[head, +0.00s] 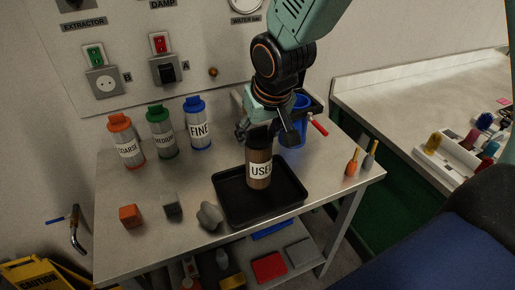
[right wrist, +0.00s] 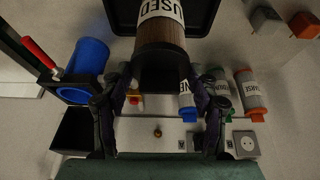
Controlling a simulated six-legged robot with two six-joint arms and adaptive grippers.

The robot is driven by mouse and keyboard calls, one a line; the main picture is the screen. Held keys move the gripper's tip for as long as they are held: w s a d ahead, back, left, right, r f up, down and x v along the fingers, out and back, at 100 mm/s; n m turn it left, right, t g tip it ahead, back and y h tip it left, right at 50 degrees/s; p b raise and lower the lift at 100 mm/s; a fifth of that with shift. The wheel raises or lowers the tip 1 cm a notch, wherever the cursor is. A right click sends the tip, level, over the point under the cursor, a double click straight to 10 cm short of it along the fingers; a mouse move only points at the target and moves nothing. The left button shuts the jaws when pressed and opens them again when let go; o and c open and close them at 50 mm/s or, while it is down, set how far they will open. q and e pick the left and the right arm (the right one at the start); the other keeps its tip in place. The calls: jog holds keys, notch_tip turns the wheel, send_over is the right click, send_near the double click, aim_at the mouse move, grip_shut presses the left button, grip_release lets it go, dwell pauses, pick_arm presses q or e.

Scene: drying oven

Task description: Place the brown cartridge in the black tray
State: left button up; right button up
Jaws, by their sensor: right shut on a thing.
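The brown cartridge (head: 259,168), labelled USED and with a dark top, is upright within the outline of the black tray (head: 282,203) in the head view. I cannot tell whether its base touches the tray floor. My right gripper (head: 268,122) comes from above and is shut on the cartridge's upper end. In the right wrist view the fingers (right wrist: 161,85) flank the dark end of the cartridge (right wrist: 162,36), with the black tray (right wrist: 200,18) behind it. My left gripper is in neither view.
Orange, green and blue-capped cartridges (head: 161,132) stand at the back left. A blue container (head: 296,130) is behind the gripper. Small blocks (head: 131,215) and a grey lump (head: 209,215) lie left of the tray. Two screwdriver-like tools (head: 353,162) are at the right.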

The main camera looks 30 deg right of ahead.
aim_at(259, 157)
notch_tip(259, 157, down, 4)
jog(key=shift+r+b, duration=0.25)
jog(key=shift+b, duration=0.5)
jog(key=shift+w+d+f, duration=0.1)
jog(key=shift+d, duration=0.1)
jog(key=shift+a, duration=0.35)
jog(key=o, duration=1.3)
jog(key=shift+c, duration=0.2)
jog(key=o, duration=0.4)
jog(key=shift+d+f, duration=0.15)
jog(key=shift+d, duration=0.1)
jog(key=shift+a, duration=0.1)
jog(key=shift+a+r, duration=0.1)
jog(key=shift+r, duration=0.1)
